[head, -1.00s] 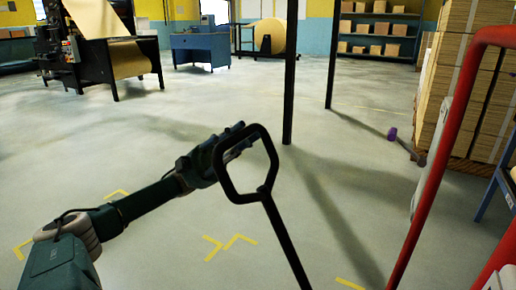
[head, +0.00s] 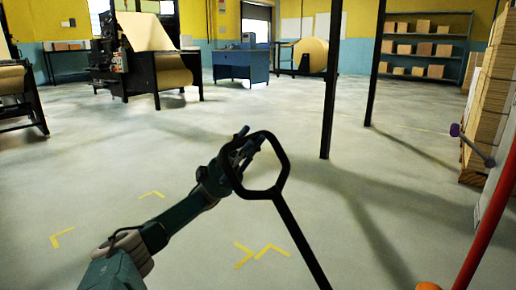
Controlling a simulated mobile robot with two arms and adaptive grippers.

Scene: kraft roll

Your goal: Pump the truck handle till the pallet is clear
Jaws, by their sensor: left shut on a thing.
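The truck handle (head: 281,177) is a black loop on a slim black shaft that runs down out of view at the bottom. My left gripper (head: 245,150) is shut on the left side of the loop. The loop stands up, tilted, in the middle of the view. The truck's forks and body are not in view. A wooden pallet (head: 472,178) under stacked cardboard shows at the right edge, partly cut off; I cannot tell its clearance from the floor. My right gripper is not in view.
A black post (head: 330,90) stands beyond the handle, with another to its right. A red bar (head: 490,225) and a purple-ended rod (head: 470,143) are at the right. A blue desk (head: 242,66) and machines stand far back. The floor at left is open, with yellow marks.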

